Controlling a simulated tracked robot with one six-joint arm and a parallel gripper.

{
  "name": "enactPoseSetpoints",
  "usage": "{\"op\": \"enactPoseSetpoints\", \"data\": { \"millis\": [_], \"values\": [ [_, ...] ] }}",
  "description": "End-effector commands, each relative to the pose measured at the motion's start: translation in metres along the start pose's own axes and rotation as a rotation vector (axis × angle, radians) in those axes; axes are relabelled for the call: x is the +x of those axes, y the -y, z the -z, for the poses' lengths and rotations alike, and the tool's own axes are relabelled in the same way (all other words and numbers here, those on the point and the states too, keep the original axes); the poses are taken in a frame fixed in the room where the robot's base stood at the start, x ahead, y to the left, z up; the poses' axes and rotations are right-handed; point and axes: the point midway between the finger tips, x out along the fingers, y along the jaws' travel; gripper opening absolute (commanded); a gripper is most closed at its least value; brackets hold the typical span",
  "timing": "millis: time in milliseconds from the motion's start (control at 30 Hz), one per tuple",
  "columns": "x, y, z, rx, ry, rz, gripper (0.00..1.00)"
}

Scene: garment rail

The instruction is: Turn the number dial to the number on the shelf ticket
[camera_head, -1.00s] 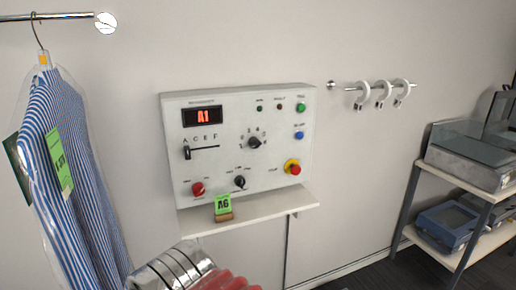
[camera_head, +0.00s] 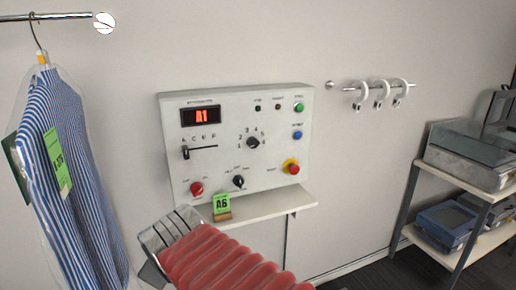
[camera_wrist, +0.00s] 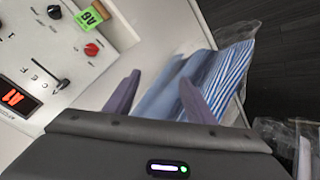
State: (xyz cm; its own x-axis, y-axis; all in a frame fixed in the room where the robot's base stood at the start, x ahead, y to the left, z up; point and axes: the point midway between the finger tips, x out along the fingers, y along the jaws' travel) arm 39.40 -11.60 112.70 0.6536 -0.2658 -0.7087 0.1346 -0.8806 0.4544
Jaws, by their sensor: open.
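The number dial (camera_head: 253,142) is a small black knob on the white control panel (camera_head: 290,120), with numbers in an arc around it. Its exact pointing is too small to read. The red display (camera_head: 201,116) reads A1; it also shows in the wrist view (camera_wrist: 12,97). The green shelf ticket (camera_head: 221,203) reads A6 and stands on the shelf below; it also shows in the wrist view (camera_wrist: 88,19). In the wrist view my gripper (camera_wrist: 160,95) is open and empty, its two fingers apart in front of the panel's edge and the striped shirt.
The letter slider (camera_head: 186,153) sits at A. A bagged striped shirt (camera_head: 70,170) hangs left. Rings on a rail (camera_head: 380,90) and a shelf rack (camera_head: 455,180) stand right.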

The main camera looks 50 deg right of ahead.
Motion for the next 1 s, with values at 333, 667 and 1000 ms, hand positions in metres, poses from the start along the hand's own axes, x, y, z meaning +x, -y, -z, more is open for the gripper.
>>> {"op": "enactPoseSetpoints", "data": {
  "millis": [333,667,1000],
  "values": [
    [0.044,-0.158,0.008,-0.526,-0.023,-0.342,0.5],
    [0.064,-0.278,-0.019,-1.07,0.061,-0.595,0.5],
    [0.069,-0.36,-0.081,-1.638,0.188,-0.786,0.5]
  ]
}}
